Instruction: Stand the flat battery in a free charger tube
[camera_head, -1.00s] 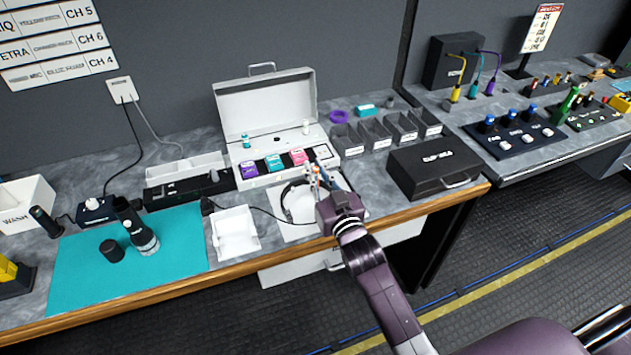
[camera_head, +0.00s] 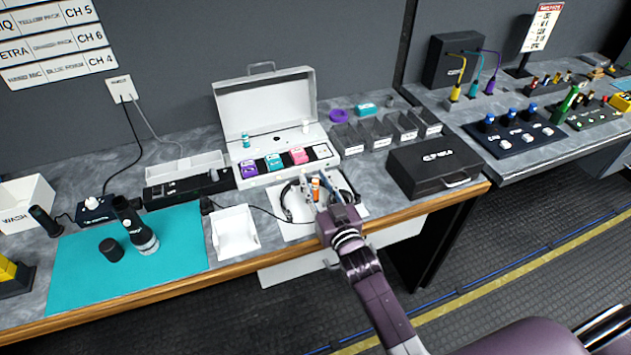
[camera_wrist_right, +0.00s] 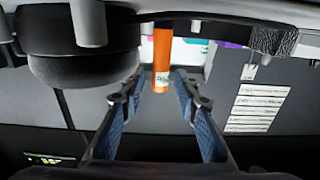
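My right gripper (camera_head: 318,183) is over the white pad with the headphones, its fingers apart. An orange cylinder (camera_head: 316,190), which looks like a battery, shows between them. In the right wrist view the orange cylinder (camera_wrist_right: 162,62) has a pale label at its near end. It lies between and beyond the fingertips (camera_wrist_right: 158,85), with a visible gap on each side. I cannot tell what it rests on. A black unit (camera_head: 185,188) with a dark upright piece stands at the left of the open white case (camera_head: 275,150); I cannot make out charger tubes. My left gripper is out of view.
Black headphones (camera_head: 287,205) lie around the gripper's spot. A white tray (camera_head: 235,232) is at left, then a teal mat (camera_head: 85,262) with dark cylinders. A black case (camera_head: 433,166) stands at right, with several small bins (camera_head: 376,140) behind it.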

